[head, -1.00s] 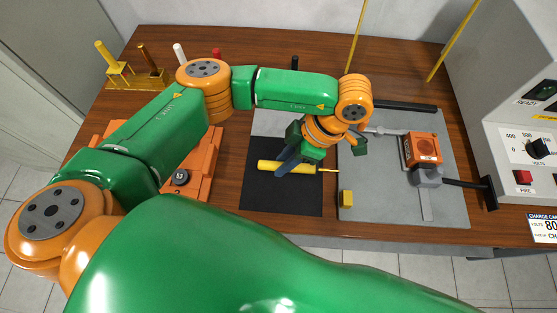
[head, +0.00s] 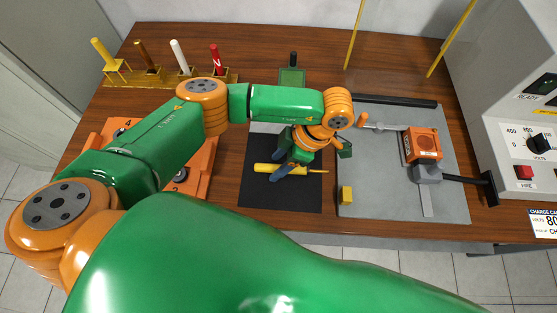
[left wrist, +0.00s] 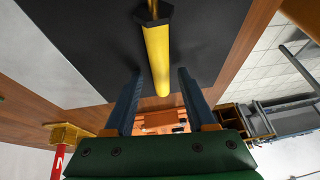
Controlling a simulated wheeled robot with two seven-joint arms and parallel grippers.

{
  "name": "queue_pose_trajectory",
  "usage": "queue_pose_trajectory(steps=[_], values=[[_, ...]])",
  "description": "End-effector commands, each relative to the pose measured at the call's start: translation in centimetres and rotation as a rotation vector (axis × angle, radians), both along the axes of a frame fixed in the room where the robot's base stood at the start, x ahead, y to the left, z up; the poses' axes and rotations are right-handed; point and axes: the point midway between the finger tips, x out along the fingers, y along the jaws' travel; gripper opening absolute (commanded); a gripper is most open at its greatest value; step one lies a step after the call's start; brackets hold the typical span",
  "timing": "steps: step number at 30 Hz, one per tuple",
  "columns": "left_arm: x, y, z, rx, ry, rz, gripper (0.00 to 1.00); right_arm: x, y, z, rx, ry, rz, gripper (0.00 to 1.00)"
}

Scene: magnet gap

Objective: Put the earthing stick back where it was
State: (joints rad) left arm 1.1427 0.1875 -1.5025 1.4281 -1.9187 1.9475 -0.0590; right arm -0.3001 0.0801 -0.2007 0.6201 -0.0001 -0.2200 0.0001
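The earthing stick (head: 266,168) has a yellow handle, a dark collar and a thin brass rod. It lies across the black mat (head: 260,195), rod pointing right. My left gripper (head: 277,172) is over the handle, with its blue fingers reaching down around it. In the left wrist view the yellow handle (left wrist: 157,60) runs between the fingertips of my left gripper (left wrist: 160,73). The fingers are spread, with dark gaps showing on both sides of the handle. Part of the handle is hidden behind the fingers in the head view. My right gripper is out of view.
A rack (head: 120,77) of coloured handles stands at the back left. A control cabinet (head: 510,120) stands far right. A green box (head: 292,77) is behind.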

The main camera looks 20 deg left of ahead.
Motion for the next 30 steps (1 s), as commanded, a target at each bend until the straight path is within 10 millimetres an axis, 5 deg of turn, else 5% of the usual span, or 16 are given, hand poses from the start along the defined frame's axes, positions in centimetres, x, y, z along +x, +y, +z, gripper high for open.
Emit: queue_pose_trajectory(steps=[8, 21, 30], values=[[0.3, -0.5, 1.2, -0.001, -0.002, -0.001, 0.56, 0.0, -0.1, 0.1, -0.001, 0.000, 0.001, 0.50], [2.3, -4.4, 10.4, 0.001, -0.003, -0.001, 0.56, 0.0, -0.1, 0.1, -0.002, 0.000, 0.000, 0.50], [2.4, -4.7, 11.1, 0.000, 0.000, 0.000, 0.56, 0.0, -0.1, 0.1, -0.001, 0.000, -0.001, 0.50]])
